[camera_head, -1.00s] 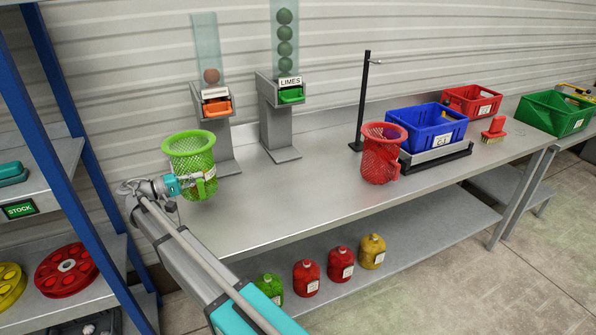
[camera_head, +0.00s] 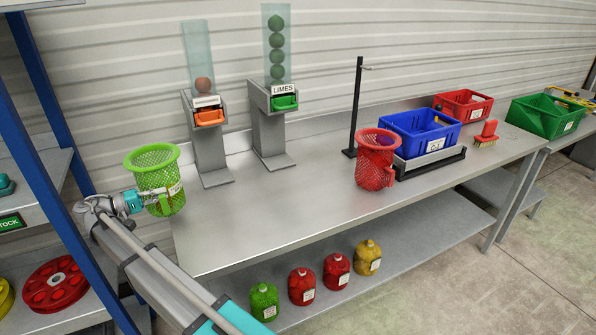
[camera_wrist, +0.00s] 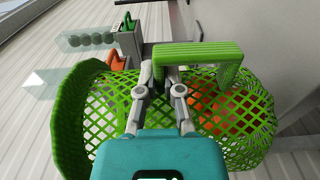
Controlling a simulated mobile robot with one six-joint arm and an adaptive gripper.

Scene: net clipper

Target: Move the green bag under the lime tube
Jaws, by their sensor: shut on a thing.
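The green bag (camera_head: 158,170) is an open-topped mesh net with a thick rim, near the table's left end in the head view. My gripper (camera_head: 160,197) is shut on the bag's side, at the green handle piece (camera_wrist: 200,53) seen in the wrist view. The bag looks upright in the head view; its height above the table is unclear. The lime tube (camera_head: 276,48) is clear, holds several green limes, and tops a grey stand (camera_head: 268,128) labelled LIMES with a green spout tray (camera_head: 285,103). The bag is left of this stand, apart from it.
Another stand (camera_head: 209,150) with an orange tray is between bag and lime stand. On the table (camera_head: 270,212) are a red net (camera_head: 374,160), a black post (camera_head: 357,105) and a blue crate (camera_head: 405,145). A blue-framed shelf (camera_head: 55,95) is close at left. The front middle is clear.

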